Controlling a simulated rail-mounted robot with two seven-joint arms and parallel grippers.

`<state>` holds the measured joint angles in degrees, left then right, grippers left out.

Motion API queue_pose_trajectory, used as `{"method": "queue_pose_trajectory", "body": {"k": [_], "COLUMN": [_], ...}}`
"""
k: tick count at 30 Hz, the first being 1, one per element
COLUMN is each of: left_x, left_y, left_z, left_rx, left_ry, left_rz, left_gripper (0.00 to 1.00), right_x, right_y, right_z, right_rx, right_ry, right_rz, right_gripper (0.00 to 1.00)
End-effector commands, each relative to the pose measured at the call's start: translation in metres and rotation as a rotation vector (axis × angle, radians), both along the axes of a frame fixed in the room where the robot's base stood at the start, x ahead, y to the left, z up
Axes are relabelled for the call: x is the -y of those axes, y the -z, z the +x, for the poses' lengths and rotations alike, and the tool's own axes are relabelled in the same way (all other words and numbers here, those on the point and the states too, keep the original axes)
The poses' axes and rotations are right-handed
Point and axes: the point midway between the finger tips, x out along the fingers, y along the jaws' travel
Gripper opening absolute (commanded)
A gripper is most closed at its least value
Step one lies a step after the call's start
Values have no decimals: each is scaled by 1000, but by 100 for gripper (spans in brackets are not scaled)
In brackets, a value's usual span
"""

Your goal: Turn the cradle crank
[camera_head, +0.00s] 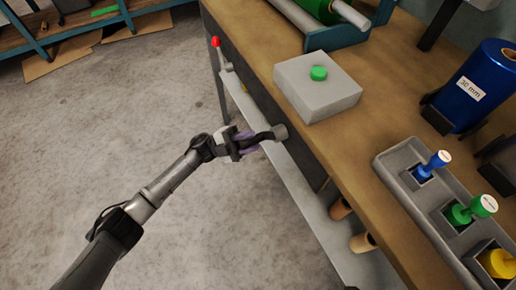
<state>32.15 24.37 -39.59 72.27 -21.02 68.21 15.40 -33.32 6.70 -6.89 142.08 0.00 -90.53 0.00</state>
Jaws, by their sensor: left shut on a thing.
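My left gripper (262,140) is at the front side of the workbench, below the bench top's edge. It is shut on what looks like the cradle crank, whose grey round end (280,131) shows just beyond the fingers. The fingers and wrist hide most of the crank, so its angle is hard to tell. The teal cradle (345,33) stands on the bench top at the upper middle and carries a green roll (323,8). My right gripper is not in view.
A grey box with a green button (318,73) sits on the wooden bench (352,138). A red-knobbed lever (216,43) sticks out at the bench's far end. A grey tray (388,168) holds coloured stamp-like pieces; a blue roll (483,82) stands behind.

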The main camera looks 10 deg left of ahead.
Motion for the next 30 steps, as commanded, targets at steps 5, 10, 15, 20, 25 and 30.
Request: {"method": "queue_pose_trajectory", "body": {"k": [5,10,15,20,25,30], "left_x": [-7,-12,-16,-18,-20,-20], "left_y": [-12,-24,-37,-51,-65,-76], "left_z": [9,16,20,24,25,25], "left_rx": [136,263,389,507,631,745], "left_ry": [0,-1,-1,-1,-1,-1], "left_rz": [108,207,307,401,498,589], "left_gripper": [0,0,0,0,0,0], "right_x": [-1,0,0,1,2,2], "right_y": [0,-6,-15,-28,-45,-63], "right_z": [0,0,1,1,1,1], "right_rx": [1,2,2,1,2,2], "right_ry": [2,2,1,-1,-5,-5], "right_rz": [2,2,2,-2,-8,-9], "right_gripper": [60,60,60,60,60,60]}}
